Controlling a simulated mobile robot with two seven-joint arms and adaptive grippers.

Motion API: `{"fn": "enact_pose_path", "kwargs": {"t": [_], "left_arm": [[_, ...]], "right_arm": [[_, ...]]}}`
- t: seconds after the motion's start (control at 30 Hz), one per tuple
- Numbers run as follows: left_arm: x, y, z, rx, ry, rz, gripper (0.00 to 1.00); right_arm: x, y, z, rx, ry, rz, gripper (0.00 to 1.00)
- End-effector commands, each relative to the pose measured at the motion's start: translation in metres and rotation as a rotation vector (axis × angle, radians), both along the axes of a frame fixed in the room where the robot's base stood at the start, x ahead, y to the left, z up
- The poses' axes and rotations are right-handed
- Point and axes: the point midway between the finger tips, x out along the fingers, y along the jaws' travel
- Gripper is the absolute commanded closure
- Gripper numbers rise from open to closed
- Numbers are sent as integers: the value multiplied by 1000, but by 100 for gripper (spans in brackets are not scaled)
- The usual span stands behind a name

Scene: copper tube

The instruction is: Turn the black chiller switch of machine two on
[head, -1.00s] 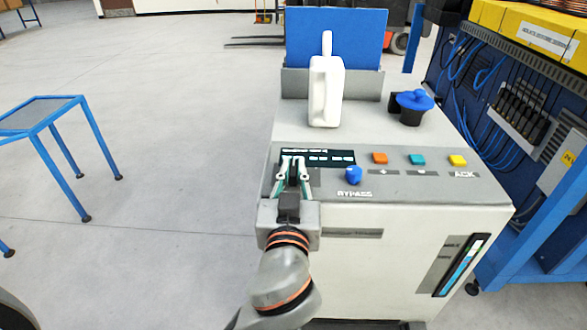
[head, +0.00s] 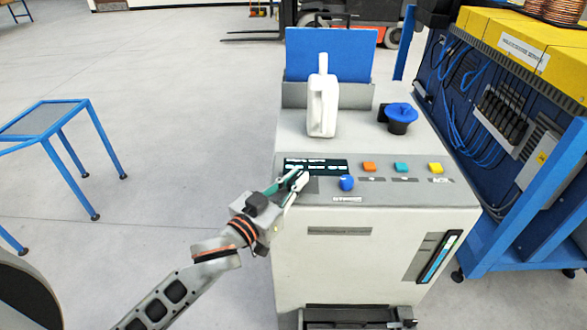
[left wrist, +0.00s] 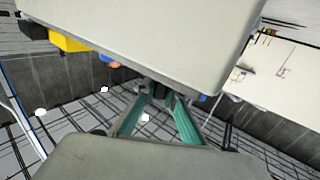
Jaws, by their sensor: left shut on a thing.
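The machine (head: 345,260) is a pale grey cabinet with a sloped control panel on top. My left gripper (head: 300,179) reaches in from the lower left and its fingertips are at the panel's left end, just below the dark display (head: 330,166). It is shut on the black chiller switch, which the fingers hide in the head view. In the left wrist view the teal fingers (left wrist: 159,95) converge on a small dark piece below a big pale surface. The switch's position cannot be read. My right gripper is not in view.
A blue knob (head: 347,183) sits close right of the fingers, with orange (head: 369,166), teal (head: 401,167) and yellow (head: 435,168) buttons beyond. A blue rack (head: 490,110) stands at right.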

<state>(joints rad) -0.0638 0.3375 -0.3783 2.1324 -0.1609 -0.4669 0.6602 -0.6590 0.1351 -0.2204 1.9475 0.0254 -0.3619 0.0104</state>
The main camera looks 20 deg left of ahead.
Motion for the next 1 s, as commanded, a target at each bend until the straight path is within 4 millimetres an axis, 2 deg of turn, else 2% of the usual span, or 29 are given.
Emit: {"fn": "enact_pose_path", "kwargs": {"t": [0.03,0.1,0.3,0.4,0.7,1.0], "left_arm": [[1,3,7,11,-1,-42,100],[2,3,5,12,-1,-104,100],[2,3,2,11,-1,-257,100],[2,3,2,9,-2,-316,100],[2,1,1,6,-3,-433,100],[1,-1,0,1,-2,-473,100]], "right_arm": [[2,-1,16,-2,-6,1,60],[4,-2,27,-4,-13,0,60],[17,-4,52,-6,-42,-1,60],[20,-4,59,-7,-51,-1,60],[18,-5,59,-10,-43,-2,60],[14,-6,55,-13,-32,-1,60]]}}
